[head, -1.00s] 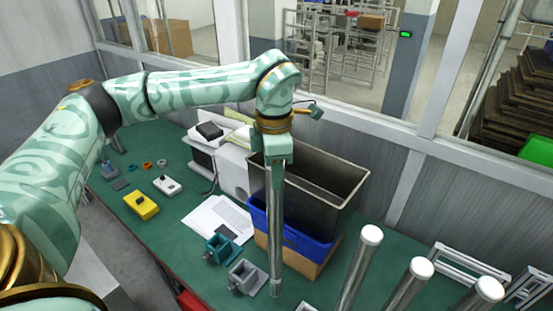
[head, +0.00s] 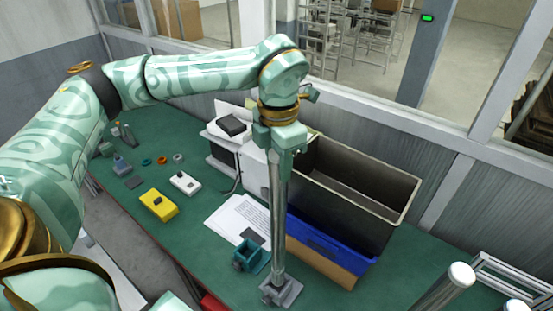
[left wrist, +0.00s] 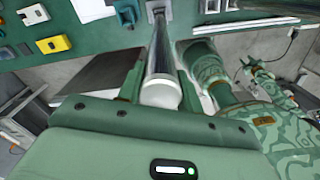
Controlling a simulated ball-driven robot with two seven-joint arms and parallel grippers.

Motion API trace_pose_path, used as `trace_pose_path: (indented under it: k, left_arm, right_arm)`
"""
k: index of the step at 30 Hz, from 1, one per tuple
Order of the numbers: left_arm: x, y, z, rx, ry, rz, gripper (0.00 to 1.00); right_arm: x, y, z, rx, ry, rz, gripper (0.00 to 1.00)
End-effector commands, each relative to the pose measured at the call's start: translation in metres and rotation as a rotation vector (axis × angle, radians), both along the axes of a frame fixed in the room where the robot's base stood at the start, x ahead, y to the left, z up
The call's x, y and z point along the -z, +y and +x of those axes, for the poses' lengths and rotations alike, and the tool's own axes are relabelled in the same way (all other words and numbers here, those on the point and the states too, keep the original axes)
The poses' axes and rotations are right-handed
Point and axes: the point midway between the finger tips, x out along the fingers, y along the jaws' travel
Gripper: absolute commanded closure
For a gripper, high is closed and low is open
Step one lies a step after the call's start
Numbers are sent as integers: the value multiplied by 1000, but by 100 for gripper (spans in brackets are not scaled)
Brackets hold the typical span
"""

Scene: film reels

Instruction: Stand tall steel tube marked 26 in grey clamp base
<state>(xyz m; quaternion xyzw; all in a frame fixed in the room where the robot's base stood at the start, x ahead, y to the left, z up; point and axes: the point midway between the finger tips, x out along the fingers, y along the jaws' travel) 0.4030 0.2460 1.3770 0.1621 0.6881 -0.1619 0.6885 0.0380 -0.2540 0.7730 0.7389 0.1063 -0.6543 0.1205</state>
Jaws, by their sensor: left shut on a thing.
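A tall steel tube (head: 278,220) hangs nearly upright from my left gripper (head: 280,150), which is shut around its upper end. In the left wrist view the tube (left wrist: 160,55) runs away from my left gripper (left wrist: 160,90), with its pale end cap between the fingers. The grey clamp base (head: 291,291) stands on the green bench, and the tube's lower end is at it. It also shows at the tube's far end in the left wrist view (left wrist: 157,6). I cannot tell whether the tube is inside the clamp or just above it. No number is readable.
A teal clamp base (head: 248,258) stands close left of the grey one. Behind are a dark bin (head: 385,190) and a blue crate (head: 325,245). More pale-capped tubes (head: 460,275) stand at the right. A yellow box (head: 158,204) lies left.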

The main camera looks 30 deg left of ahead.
Motion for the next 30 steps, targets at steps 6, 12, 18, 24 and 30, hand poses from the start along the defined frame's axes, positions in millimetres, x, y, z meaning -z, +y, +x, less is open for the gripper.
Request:
trace_pose_path:
  k: [6,12,18,24,30]
  left_arm:
    - [21,0,0,1,-1,0,100]
    - [44,0,0,1,0,-1,100]
    - [55,0,0,1,-2,-1,100]
    - [54,0,0,1,-2,-1,100]
    - [54,0,0,2,-2,-1,100]
  right_arm:
    - [18,-4,-1,-1,2,-5,64]
    - [37,-3,-1,-2,3,-3,64]
    - [46,1,-2,-1,4,2,64]
    - [45,3,-2,-1,4,4,64]
    - [45,3,-2,-1,4,4,64]
